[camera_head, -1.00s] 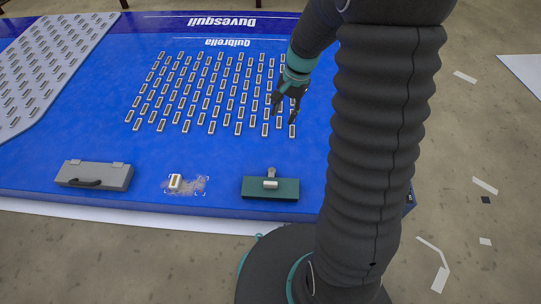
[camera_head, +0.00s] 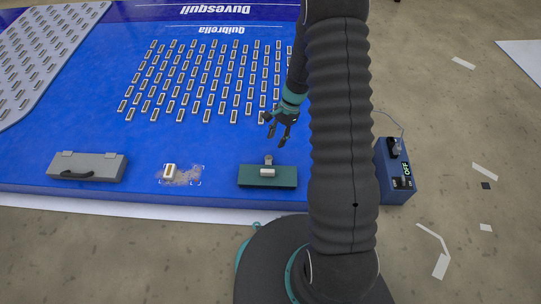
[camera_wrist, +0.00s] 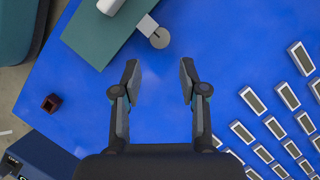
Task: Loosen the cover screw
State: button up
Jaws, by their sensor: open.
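My gripper (camera_head: 278,140) is open and empty over the blue panel, just behind the green block (camera_head: 250,177). In the wrist view its two fingers (camera_wrist: 160,80) are spread, with only bare blue panel between them. The green block (camera_wrist: 85,45) lies ahead and to the left there, with a white cylinder (camera_wrist: 110,6) on top and a tab ending in a grey disc (camera_wrist: 160,38) at its edge. A small dark red, square-looking piece (camera_wrist: 51,103) sits on the panel left of the fingers. I cannot tell which part is the cover screw.
Rows of light modules (camera_head: 210,82) cover the middle of the panel. A grey case (camera_head: 100,163) and a lone module (camera_head: 169,171) on a marked, dirty patch stand along the front edge. A blue box (camera_head: 393,170) reading OFF stands right of my arm.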

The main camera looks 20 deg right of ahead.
aim_at(269, 158)
jog(key=b+x, duration=0.1)
jog(key=x, duration=0.7)
jog(key=shift+a+f, duration=0.1)
jog(key=shift+f, duration=0.25)
jog(key=shift+s, duration=0.1)
grip_shut()
